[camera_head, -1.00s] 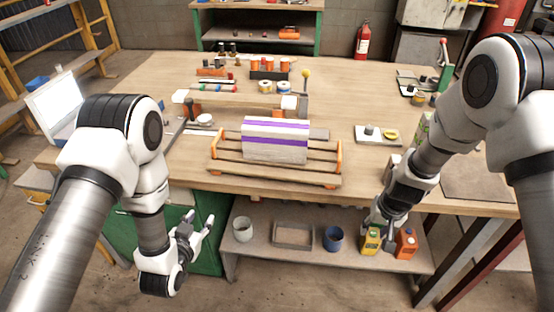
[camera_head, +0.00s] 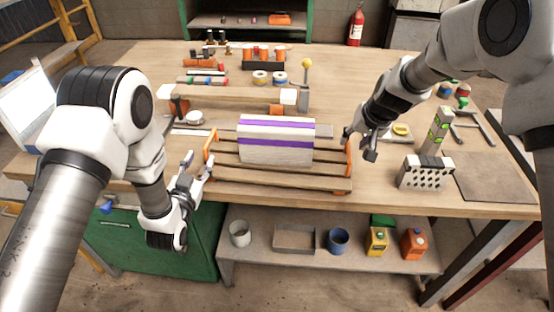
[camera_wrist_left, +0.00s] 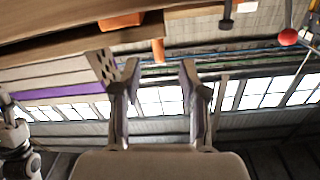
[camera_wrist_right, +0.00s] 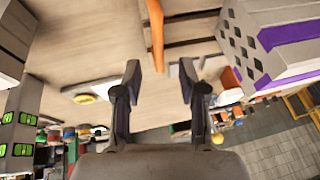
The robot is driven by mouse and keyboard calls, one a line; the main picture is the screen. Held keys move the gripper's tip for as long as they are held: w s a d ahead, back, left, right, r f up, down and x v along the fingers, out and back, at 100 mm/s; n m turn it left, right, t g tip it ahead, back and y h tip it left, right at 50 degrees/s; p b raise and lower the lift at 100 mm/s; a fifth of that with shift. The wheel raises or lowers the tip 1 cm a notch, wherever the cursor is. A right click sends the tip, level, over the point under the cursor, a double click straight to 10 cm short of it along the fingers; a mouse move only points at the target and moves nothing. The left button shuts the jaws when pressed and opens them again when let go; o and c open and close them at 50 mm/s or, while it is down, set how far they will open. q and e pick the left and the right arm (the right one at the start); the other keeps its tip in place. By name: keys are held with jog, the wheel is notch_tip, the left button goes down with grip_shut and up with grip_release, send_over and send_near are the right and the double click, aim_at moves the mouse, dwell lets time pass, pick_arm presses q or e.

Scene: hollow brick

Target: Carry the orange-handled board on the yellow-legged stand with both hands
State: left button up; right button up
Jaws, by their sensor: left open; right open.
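The slatted wooden board (camera_head: 285,180) lies on the workbench, with an orange handle at its left end (camera_head: 210,145) and at its right end (camera_head: 349,158). A pale hollow brick with purple stripes (camera_head: 276,150) rests on it; the brick also shows in the left wrist view (camera_wrist_left: 50,76) and the right wrist view (camera_wrist_right: 290,60). My left gripper (camera_head: 198,160) is open and empty, just left of and in front of the left handle. My right gripper (camera_head: 358,147) is open and empty, close beside the right handle, which also shows in the right wrist view (camera_wrist_right: 155,35).
A yellow-framed wooden rack (camera_head: 78,20) stands at the far left. A perforated block (camera_head: 425,173) and a box with green marks (camera_head: 437,132) stand right of my right gripper. A wooden beam (camera_head: 235,97) and several tools lie behind the board.

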aim_at(205, 151)
pick_arm(q)
jog(key=w, duration=0.4)
jog(key=shift+d+r, duration=0.15)
jog(key=shift+d, duration=0.25)
pick_arm(e)
jog(key=x, duration=0.4)
jog(key=shift+f, duration=0.1)
pick_arm(q)
jog(key=shift+w, duration=0.6)
pick_arm(e)
jog(key=shift+w+f, duration=0.25)
jog(key=shift+f, duration=0.25)
pick_arm(q)
jog(key=shift+c, duration=0.3)
pick_arm(e)
jog(key=shift+c, duration=0.3)
pick_arm(q)
jog(key=shift+s, duration=0.1)
grip_shut()
pick_arm(e)
jog(key=shift+s, duration=0.1)
grip_shut()
jog(key=shift+r, duration=0.15)
